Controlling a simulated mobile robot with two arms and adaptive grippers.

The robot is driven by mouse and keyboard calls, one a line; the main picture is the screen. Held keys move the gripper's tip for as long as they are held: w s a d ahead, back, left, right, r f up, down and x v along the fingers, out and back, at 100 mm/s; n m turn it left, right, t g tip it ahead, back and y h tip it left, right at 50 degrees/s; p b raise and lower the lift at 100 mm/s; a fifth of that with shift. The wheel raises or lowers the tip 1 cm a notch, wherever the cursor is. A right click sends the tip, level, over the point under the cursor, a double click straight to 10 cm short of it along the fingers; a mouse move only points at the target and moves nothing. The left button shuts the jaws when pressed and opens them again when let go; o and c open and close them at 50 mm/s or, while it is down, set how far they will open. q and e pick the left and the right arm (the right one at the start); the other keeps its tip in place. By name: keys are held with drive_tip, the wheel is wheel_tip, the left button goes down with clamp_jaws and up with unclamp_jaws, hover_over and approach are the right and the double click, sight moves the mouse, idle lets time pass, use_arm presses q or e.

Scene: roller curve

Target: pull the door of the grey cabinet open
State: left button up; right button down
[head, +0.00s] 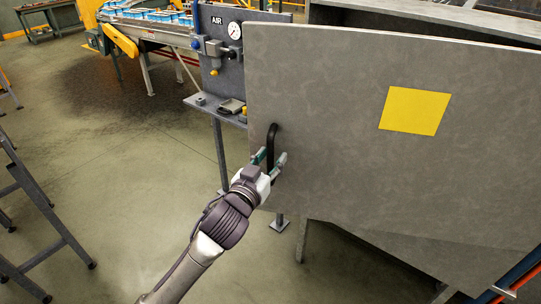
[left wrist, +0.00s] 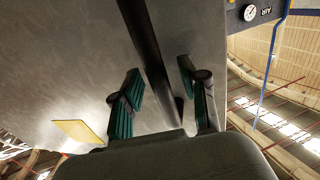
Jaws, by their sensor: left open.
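The grey cabinet's door (head: 340,120) is a broad mottled grey panel with a yellow square on it. It stands ajar, its left edge swung out from the cabinet (head: 430,12) behind it. A black upright bar handle (head: 271,140) sits near the door's left edge. My left gripper (head: 270,160) is at the handle's lower part, fingers open on either side of it. In the left wrist view the dark handle bar (left wrist: 143,40) runs between the two green-padded fingers (left wrist: 165,92), with gaps showing beside it. My right gripper is not in view.
A grey panel with an air gauge (head: 235,30) and a small shelf (head: 215,108) stands just left of the door. A conveyor (head: 150,25) with blue-edged items is further back. Dark trestle legs (head: 40,205) stand at the left. The floor between is clear.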

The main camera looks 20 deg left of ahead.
use_arm(q)
drive_tip(key=shift+c, duration=0.3)
clamp_jaws()
